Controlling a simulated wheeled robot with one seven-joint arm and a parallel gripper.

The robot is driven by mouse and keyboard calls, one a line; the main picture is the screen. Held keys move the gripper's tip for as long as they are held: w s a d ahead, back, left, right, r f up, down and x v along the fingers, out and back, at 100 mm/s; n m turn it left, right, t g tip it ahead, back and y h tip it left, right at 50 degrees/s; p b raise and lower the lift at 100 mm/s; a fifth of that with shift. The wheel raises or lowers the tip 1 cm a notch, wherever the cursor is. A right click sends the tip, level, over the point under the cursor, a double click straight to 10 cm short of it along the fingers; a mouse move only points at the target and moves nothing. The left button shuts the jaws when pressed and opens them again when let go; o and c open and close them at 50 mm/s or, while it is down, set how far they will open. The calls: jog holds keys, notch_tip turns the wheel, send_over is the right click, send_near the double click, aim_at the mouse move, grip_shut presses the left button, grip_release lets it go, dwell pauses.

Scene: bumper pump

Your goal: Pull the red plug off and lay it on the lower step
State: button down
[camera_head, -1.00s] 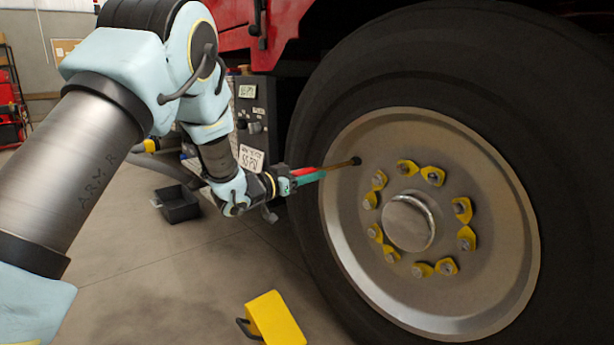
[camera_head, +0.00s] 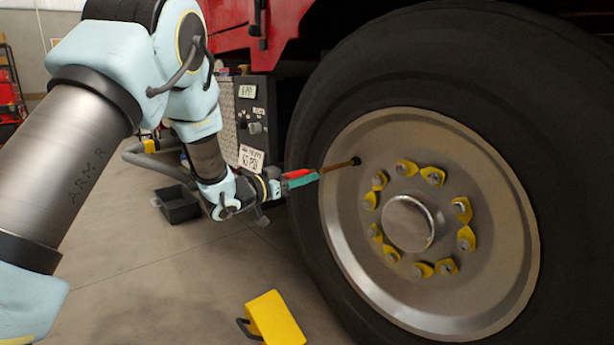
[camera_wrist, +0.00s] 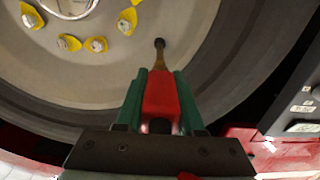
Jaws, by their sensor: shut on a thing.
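The red plug (camera_head: 298,173) is between the green fingers of my gripper (camera_head: 314,177), beside the big wheel's rim. The gripper is shut on it. In the wrist view the red plug (camera_wrist: 161,98) lies between the two fingers, its far end toward the brass valve stem (camera_wrist: 160,60). The brass stem (camera_head: 338,166) runs from the wheel to near the fingertips. In the head view the red part ends a little short of the stem; I cannot tell if they still touch. I cannot make out the lower step in either view.
The black tyre (camera_head: 320,100) and steel wheel with yellow nut markers stand close to the gripper's right. A grey panel (camera_head: 255,125) with labels stands behind it. A black bin (camera_head: 178,204) and a yellow chock (camera_head: 273,318) are on the floor, with open floor between.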

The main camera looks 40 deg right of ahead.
jog(key=shift+w+a, duration=0.1)
jog(key=shift+a, duration=1.7)
